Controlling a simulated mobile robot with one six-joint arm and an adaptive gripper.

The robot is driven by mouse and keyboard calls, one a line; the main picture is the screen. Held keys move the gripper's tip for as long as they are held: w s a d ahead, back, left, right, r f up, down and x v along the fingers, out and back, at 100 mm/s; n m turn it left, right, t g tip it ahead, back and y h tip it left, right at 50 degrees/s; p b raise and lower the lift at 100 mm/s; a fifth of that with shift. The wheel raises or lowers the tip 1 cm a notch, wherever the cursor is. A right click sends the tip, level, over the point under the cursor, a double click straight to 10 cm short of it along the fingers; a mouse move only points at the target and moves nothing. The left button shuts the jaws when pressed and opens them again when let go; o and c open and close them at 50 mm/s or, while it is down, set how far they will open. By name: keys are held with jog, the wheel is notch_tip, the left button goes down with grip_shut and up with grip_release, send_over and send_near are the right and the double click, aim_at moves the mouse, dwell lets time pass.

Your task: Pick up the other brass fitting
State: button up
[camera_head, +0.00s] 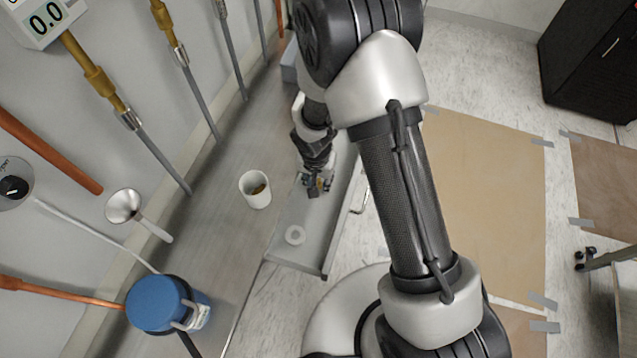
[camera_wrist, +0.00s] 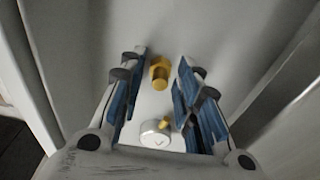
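A brass fitting (camera_wrist: 159,72) shows in the wrist view as a small yellow piece on the pale floor of a narrow open drawer (camera_head: 284,249). My gripper (camera_wrist: 158,84) is open, with its blue-padded fingers to the left and right of the fitting. I see no clear contact between them. In the head view my gripper (camera_head: 316,186) points down into the drawer, and the fitting is not clearly seen there. A white cup (camera_head: 255,197) on the bench has something brownish inside.
A white round piece (camera_wrist: 155,136) with a small yellow part lies closer to my palm. Pipes line the wall behind.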

grip_shut()
